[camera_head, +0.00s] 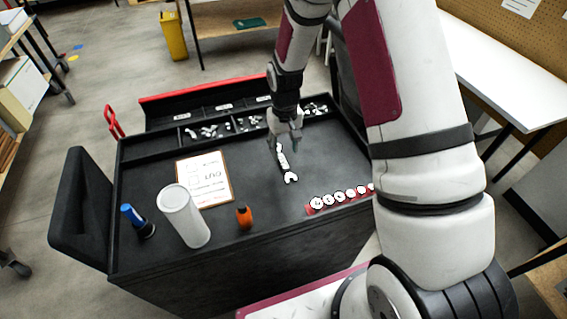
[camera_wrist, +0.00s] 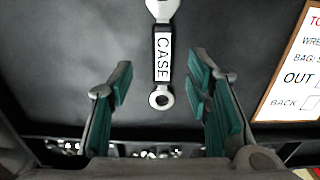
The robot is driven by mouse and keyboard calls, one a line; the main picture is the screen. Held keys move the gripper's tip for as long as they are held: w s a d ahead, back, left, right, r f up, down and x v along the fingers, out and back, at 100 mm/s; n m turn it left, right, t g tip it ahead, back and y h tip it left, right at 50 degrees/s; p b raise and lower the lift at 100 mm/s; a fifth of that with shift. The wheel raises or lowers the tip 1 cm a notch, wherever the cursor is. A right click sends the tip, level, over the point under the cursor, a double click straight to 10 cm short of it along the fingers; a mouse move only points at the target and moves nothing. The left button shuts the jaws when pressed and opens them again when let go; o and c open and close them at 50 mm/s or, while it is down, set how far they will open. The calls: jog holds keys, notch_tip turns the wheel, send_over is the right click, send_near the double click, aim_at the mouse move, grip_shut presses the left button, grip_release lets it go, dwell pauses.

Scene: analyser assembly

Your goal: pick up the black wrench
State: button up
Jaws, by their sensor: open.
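A wrench (camera_head: 287,168) lies flat on the dark top of the cart. In the wrist view the wrench (camera_wrist: 163,55) has bright metal ends, a dark handle and a white label reading "CASE". Its open jaw end is at the top edge, partly cut off, and its ring end is nearer to me. My gripper (camera_head: 286,140) is above the cart top at the wrench's far end. In the wrist view my gripper (camera_wrist: 163,85) is open and empty, with its green-padded fingers on either side of the wrench's line. Contact cannot be seen.
A clipboard (camera_head: 205,180), white cylinder (camera_head: 185,216), blue-topped item (camera_head: 136,220) and orange item (camera_head: 244,217) stand or lie to the left. A red rack with several round white items (camera_head: 340,197) is at front right. Small-part bins (camera_head: 210,131) line the back.

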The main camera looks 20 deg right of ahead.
aim_at(283, 162)
jog(key=shift+w+a+f+p, duration=0.15)
jog(key=shift+f+p, duration=0.3)
jog(key=shift+f, duration=2.2)
grip_shut()
